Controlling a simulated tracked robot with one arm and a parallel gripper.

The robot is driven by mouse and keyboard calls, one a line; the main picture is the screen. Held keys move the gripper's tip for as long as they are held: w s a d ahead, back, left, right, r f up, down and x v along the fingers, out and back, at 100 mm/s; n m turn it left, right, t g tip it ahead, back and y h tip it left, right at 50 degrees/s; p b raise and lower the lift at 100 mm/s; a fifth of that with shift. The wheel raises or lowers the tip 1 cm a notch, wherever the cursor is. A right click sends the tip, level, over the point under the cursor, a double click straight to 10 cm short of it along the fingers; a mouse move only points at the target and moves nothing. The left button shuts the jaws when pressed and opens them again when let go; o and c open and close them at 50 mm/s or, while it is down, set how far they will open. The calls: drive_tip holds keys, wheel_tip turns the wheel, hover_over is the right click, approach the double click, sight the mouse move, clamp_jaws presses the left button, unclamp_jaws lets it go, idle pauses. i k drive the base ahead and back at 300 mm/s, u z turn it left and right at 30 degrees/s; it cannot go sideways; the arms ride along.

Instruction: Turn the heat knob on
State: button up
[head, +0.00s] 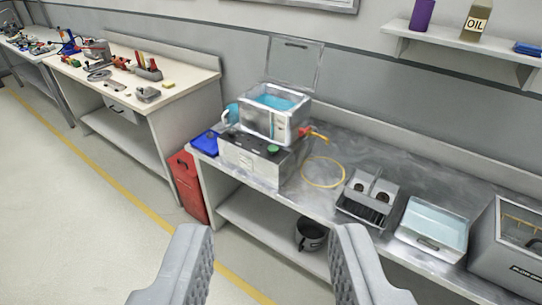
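A metal bath (262,120) with blue liquid and a raised lid (294,63) stands on a grey box (248,162) on the metal bench. A small green round part (273,149) sits on the box's top near its right end. Small details show on the bath's front, but I cannot tell which part is the heat knob or how it is set. My gripper (270,232) is open and empty, its two fingers wide apart at the bottom of the view. It is well short of the bench and touches nothing.
A yellow ring (323,172), a grey unit with two round holes (368,195) and a tray of clear liquid (433,229) are on the bench. A tool-covered workbench (190,79) is left. The floor (75,225) is clear at left.

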sight(231, 133)
drive_tip(key=u, duration=0.2)
drive_tip(key=i, duration=0.8)
drive_tip(key=z, duration=0.15)
drive_tip(key=k, duration=0.5)
drive_tip(key=z, duration=0.4)
drive_tip(key=i, duration=1.25)
drive_tip(key=u, duration=0.35)
drive_tip(key=i, duration=0.95)
drive_tip(key=u, duration=0.65)
